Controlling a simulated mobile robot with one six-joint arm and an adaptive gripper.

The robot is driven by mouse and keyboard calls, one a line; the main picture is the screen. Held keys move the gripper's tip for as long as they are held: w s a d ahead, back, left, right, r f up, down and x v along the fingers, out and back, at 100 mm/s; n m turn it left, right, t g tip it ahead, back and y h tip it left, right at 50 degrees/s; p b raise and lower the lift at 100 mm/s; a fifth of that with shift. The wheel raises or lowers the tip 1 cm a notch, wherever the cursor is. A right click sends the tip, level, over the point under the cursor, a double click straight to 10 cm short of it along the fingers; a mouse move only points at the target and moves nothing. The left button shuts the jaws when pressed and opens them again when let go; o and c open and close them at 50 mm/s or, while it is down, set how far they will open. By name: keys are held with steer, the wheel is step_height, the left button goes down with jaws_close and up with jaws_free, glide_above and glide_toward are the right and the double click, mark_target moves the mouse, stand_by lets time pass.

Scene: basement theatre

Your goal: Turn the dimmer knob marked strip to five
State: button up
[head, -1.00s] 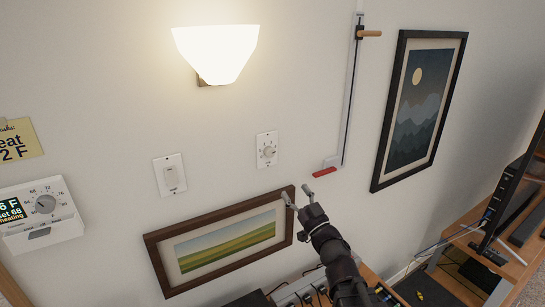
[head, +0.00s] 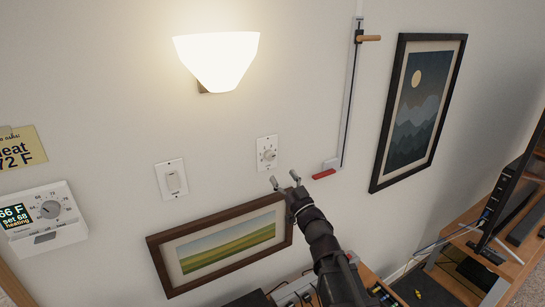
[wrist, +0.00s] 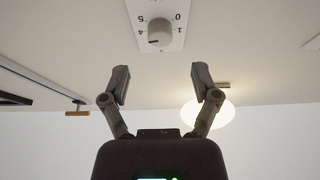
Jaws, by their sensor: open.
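A dark mark sits on the knob near the 4. The strip label is too small to read. My gripper (head: 284,181) is open and empty, just below the plate and apart from the knob. In the wrist view its two fingers (wrist: 160,85) are spread below the knob.
A rocker switch (head: 172,180) is left of the dimmer, and a thermostat (head: 45,217) is farther left. A landscape picture (head: 153,262) hangs below. A vertical rail with a red end (head: 323,174) and a mountain picture (head: 374,176) are to the right. The lamp (head: 217,60) hangs above.

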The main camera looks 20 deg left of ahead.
mark_target(271, 158)
steer(key=shift+p+x, duration=1.15)
steer(key=shift+x, duration=2.4)
jaws_close()
